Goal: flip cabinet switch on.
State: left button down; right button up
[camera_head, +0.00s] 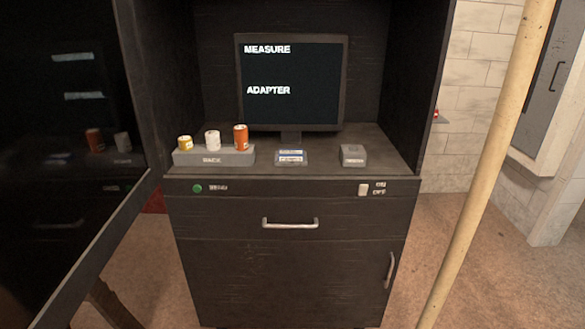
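The dark cabinet (290,270) stands in the middle of the view. A small pale switch (363,190) sits at the right end of its front strip, just below the shelf. Two small labels (380,187) lie one above the other beside the switch, too small to read surely. I cannot tell the switch's position. A round green button or lamp (197,188) with a label is at the left end of the same strip. Neither of my grippers is in view.
The monitor (292,105) reads "MEASURE" and "ADAPTER". A grey rack (213,157) with three cylinders, a small labelled device (291,158) and a grey block (353,155) stand on the shelf. A glass door (70,130) stands open at left; a slanted pale pole (490,150) is at right.

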aim_at(363, 189)
jog(key=i, duration=0.85)
jog(key=l+z, duration=0.05)
